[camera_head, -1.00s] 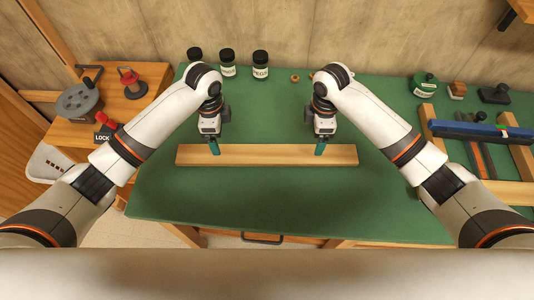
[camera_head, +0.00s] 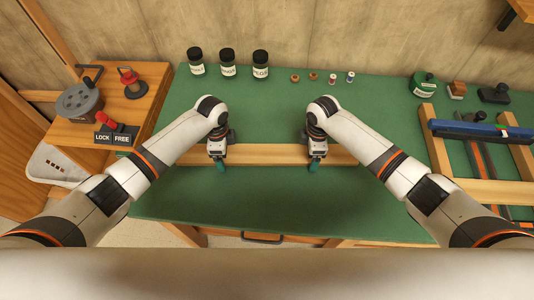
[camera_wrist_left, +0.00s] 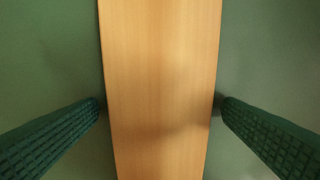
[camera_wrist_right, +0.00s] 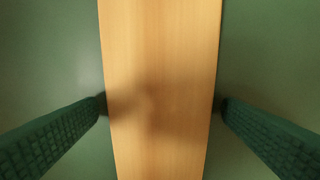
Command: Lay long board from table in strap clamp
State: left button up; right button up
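The long board (camera_head: 265,153) lies flat on the green table, running left to right. It also fills the middle of the left wrist view (camera_wrist_left: 160,60) and the right wrist view (camera_wrist_right: 160,60). My left gripper (camera_head: 220,166) is low over the board's left part, with a finger at each long edge. My right gripper (camera_head: 314,164) straddles the right part likewise. Both look open, with narrow gaps at the fingertips. At the right, a wooden frame (camera_head: 436,145) with a blue bar (camera_head: 462,130) and dark strips appears to be the strap clamp; I cannot make out its strap.
Several small items, including three dark jars (camera_head: 228,62), stand at the back. A green round tin (camera_head: 423,85) and a dark block (camera_head: 495,94) are behind the frame. A side bench at left holds a grey reel (camera_head: 78,102) and LOCK/FREE labels (camera_head: 112,137). The front table is clear.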

pick_arm(q)
jog(key=c, duration=1.3)
pick_arm(e)
jog(key=c, duration=1.3)
pick_arm(q)
jog(key=shift+r, duration=0.15)
pick_arm(e)
jog(key=shift+r, duration=0.15)
